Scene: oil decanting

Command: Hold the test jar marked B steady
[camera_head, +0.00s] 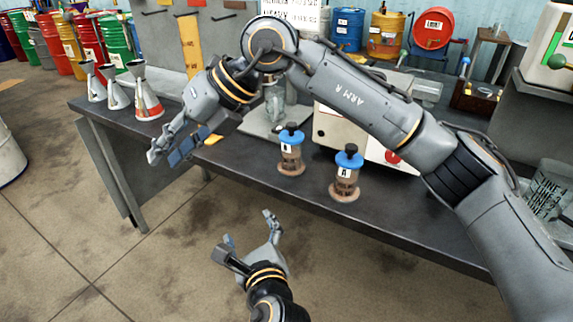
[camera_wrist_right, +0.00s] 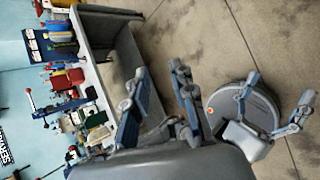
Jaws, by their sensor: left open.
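Two test jars with blue lids and black knobs stand upright on the dark bench (camera_head: 232,158). The nearer jar (camera_head: 345,186) is marked A. The other jar (camera_head: 291,158) stands to its left and further back; its label is too small to read surely. My left gripper (camera_head: 251,229) is open and empty, low in front of the bench, apart from both jars. It also shows in the right wrist view (camera_wrist_right: 273,103). My right gripper (camera_head: 170,156) is open and empty over the bench's front edge, left of the jars; its fingers (camera_wrist_right: 160,105) fill the wrist view's middle.
Several metal funnels (camera_head: 148,103) stand at the bench's left end. A glass vessel (camera_head: 275,101) stands behind the jars, partly hidden by my right arm. A white machine (camera_head: 340,130) is behind jar A, under that arm. The floor before the bench is clear.

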